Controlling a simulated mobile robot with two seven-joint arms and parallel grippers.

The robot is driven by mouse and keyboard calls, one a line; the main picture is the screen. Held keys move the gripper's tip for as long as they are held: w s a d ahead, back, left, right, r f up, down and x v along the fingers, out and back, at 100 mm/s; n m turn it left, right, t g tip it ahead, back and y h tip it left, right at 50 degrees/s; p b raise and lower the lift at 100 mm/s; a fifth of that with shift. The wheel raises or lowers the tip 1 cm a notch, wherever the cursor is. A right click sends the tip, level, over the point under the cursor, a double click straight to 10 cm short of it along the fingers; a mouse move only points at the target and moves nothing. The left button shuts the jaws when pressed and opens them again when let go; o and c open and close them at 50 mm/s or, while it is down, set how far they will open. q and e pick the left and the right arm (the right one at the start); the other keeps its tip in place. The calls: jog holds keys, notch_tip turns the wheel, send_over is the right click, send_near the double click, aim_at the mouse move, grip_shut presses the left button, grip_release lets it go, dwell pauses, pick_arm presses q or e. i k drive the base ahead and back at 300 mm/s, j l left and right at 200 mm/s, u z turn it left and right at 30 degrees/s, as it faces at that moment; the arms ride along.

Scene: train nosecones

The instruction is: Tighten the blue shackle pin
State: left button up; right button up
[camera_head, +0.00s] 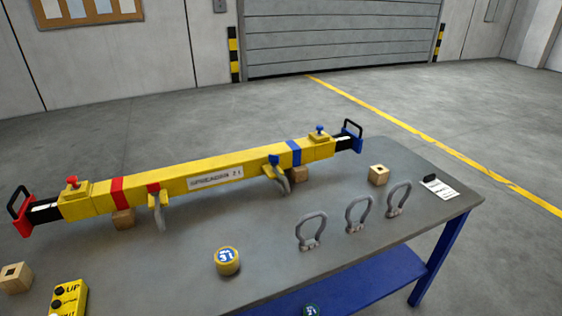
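A yellow spreader beam (215,178) lies across the grey table (190,262), with a red band on its left part and a blue band on its right part. A blue knob-like pin (319,128) stands on a yellow block near its right end. Another blue piece (274,159) sits above a grey hook (284,183) on the front side. I cannot tell which of them is the shackle pin, or how tight either is. Three grey shackles stand on the table: a left one (301,233), a middle one (349,216) and a right one (392,201). Neither gripper is in view.
A red knob (72,182) tops the beam's left end. A wooden block with a hole (378,175) stands at right, another (16,277) at far left. A yellow round piece (228,262) and a yellow button box (69,299) are in front. A white tag (440,188) lies right.

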aim_at(273, 159)
jog(key=k+j+u, duration=0.1)
jog(key=j+u, duration=0.15)
jog(key=u, duration=0.25)
jog(key=j+u, duration=0.3)
jog(key=u, duration=0.15)
